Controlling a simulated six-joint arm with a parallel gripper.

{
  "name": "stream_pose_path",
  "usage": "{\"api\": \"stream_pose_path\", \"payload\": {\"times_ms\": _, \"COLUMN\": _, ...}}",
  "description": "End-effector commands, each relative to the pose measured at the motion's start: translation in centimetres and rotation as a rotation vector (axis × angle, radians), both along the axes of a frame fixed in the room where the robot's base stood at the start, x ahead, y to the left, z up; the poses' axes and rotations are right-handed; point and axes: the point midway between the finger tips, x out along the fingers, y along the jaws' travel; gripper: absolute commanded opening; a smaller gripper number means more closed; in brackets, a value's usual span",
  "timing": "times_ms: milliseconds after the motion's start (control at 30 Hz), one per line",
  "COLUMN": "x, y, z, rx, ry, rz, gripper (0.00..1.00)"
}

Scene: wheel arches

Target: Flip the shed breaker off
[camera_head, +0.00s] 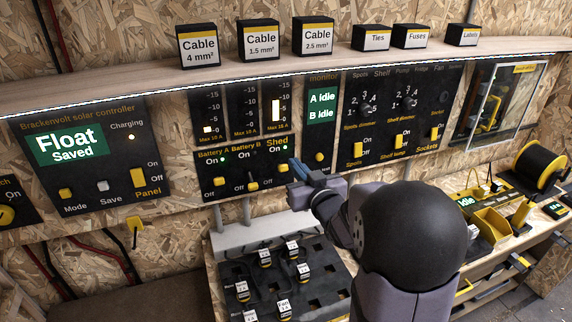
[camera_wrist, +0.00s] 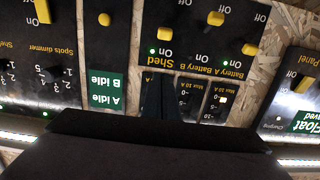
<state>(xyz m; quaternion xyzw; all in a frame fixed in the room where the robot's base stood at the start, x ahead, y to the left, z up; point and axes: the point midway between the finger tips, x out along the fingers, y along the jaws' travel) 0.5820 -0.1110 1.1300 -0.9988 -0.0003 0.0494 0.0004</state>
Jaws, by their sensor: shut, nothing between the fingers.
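The breaker panel (camera_head: 236,172) carries three yellow-tipped switches labelled Battery A, Battery B and Shed. The Shed breaker (camera_head: 283,167) is the rightmost, with a lit green lamp beside its On mark. In the upside-down wrist view the Shed breaker (camera_wrist: 165,33) sits close to its On mark. The Battery B switch (camera_wrist: 215,18) sits nearer Off. My gripper (camera_head: 299,171) is shut and empty, its fingertips just right of the Shed breaker. In the wrist view my gripper (camera_wrist: 158,92) points at the panel's Shed end. Whether it touches anything cannot be told.
A green idle monitor (camera_head: 321,105) and a panel of switches and knobs (camera_head: 395,115) lie right of the breakers. The solar controller (camera_head: 88,148) is left. A shelf (camera_head: 150,78) with labelled boxes runs above. A black tray (camera_head: 262,290) of labelled parts lies below.

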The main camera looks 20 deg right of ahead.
Motion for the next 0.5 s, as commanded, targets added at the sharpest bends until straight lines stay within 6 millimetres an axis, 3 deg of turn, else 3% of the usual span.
{"api": "stream_pose_path", "payload": {"times_ms": 267, "x": 0.6, "y": 0.0, "z": -0.1, "rx": 0.000, "ry": 0.002, "rz": 0.000, "gripper": 0.00}}
{"api": "stream_pose_path", "payload": {"times_ms": 500, "x": 3.0, "y": 0.0, "z": -0.2, "rx": 0.000, "ry": 0.003, "rz": 0.001, "gripper": 0.00}}
